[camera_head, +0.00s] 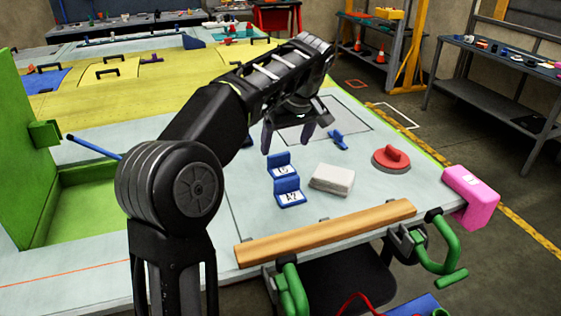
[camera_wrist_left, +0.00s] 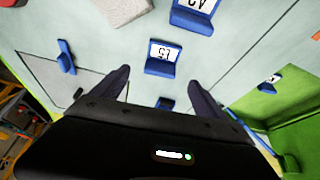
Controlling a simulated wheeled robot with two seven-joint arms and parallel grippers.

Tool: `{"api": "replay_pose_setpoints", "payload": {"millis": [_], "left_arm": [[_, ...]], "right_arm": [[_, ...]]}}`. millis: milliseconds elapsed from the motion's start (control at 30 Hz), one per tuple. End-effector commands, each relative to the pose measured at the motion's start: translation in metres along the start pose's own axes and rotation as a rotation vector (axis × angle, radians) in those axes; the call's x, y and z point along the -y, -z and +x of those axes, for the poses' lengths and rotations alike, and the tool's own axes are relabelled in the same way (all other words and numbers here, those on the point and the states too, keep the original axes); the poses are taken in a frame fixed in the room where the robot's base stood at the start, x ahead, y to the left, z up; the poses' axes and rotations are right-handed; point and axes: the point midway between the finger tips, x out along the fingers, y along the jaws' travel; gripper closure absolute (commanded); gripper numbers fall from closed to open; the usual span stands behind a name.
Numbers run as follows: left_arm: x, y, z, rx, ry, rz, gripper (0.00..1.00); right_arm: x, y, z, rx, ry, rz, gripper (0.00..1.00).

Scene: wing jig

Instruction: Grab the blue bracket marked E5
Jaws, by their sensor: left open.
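Two blue brackets with white labels stand on the table near my left gripper. The nearer bracket (camera_head: 289,199) reads A2 and also shows at the top of the left wrist view (camera_wrist_left: 194,18). The bracket behind it (camera_head: 279,158) has a label that seems to end in 5; its first character is unclear. It also shows in the left wrist view (camera_wrist_left: 160,68), just beyond the fingertips. My left gripper (camera_head: 287,145) is open and empty above the table, behind these brackets. A third labelled blue bracket (camera_wrist_left: 269,84) shows at the right; its label is unreadable.
A grey block (camera_head: 332,179) lies right of the brackets, with a red round handle (camera_head: 391,158) beyond it. A small blue part (camera_head: 338,140) lies on the table. A wooden bar (camera_head: 325,233) and green clamps (camera_head: 291,291) line the front edge. A green frame (camera_head: 25,150) stands left.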

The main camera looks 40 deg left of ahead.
Motion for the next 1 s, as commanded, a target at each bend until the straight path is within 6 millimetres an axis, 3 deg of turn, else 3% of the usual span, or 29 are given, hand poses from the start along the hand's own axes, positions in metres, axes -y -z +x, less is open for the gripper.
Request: {"api": "replay_pose_setpoints", "payload": {"millis": [400,767,1000], "left_arm": [[0.001,0.0,0.026,0.001,0.002,0.0,0.16],[0.001,0.001,0.031,0.001,0.002,0.0,0.16],[0.003,0.002,0.064,0.002,0.004,0.0,0.16]], "right_arm": [[0.0,0.0,0.0,0.0,0.0,0.0,0.44],[0.001,0.0,-0.002,0.0,0.0,0.0,0.44],[0.004,-0.001,-0.011,0.002,-0.003,0.002,0.44]]}}
